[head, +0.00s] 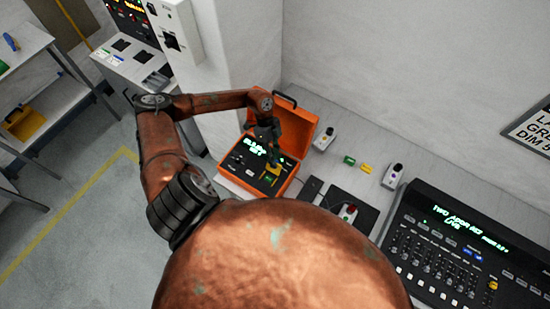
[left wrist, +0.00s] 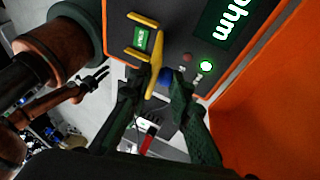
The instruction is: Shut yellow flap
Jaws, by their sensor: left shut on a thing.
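The orange case (head: 307,115) stands open on the counter, its lid up at the back. Its black panel carries the yellow flap (head: 273,170), small and partly hidden by my gripper in the head view. In the left wrist view the yellow flap (left wrist: 155,66) has a long bar standing beside a green-lit switch (left wrist: 141,38), with short yellow arms on either side of it. My left gripper (left wrist: 157,88) is shut on the flap's long bar, with a finger on each side. My right gripper (left wrist: 104,77) shows small in the left wrist view, empty, its fingers apart.
A blue knob (left wrist: 166,75) sits close by the fingers. A lighting console (head: 450,245) stands at right. Small green and yellow blocks (head: 366,168) lie on the counter.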

